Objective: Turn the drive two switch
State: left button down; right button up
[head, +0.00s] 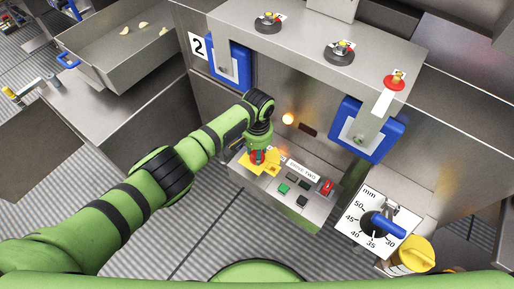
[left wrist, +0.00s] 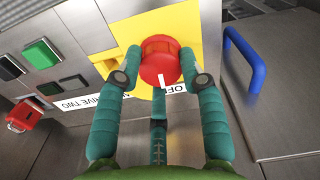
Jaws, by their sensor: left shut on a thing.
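The drive two switch is a round red knob (left wrist: 160,64) with a white mark on a yellow plate (left wrist: 213,22), seen in the left wrist view. The plate also shows in the head view (head: 270,166), beside a white "DRIVE TWO" label (head: 303,170). My left gripper (left wrist: 160,52) has its green fingers on either side of the knob, shut on it. In the head view the gripper (head: 258,154) reaches down to the panel and largely hides the knob. My right gripper is not in view.
The control box (head: 312,212) also carries green and dark buttons (head: 283,188) and a red item (head: 326,187).

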pick_arm(q)
jog(key=shift+w+d+r+n, duration=0.25)
jog(key=shift+w+r+n, duration=0.15)
jog(key=shift+n, duration=0.1)
jog(key=shift+a, duration=0.1)
jog(key=c, duration=0.8)
grip_release()
jog(key=shift+f, duration=0.1)
jog(key=shift+o, duration=0.2)
jog(key=shift+f, duration=0.2)
notch_tip(320, 180, up, 12)
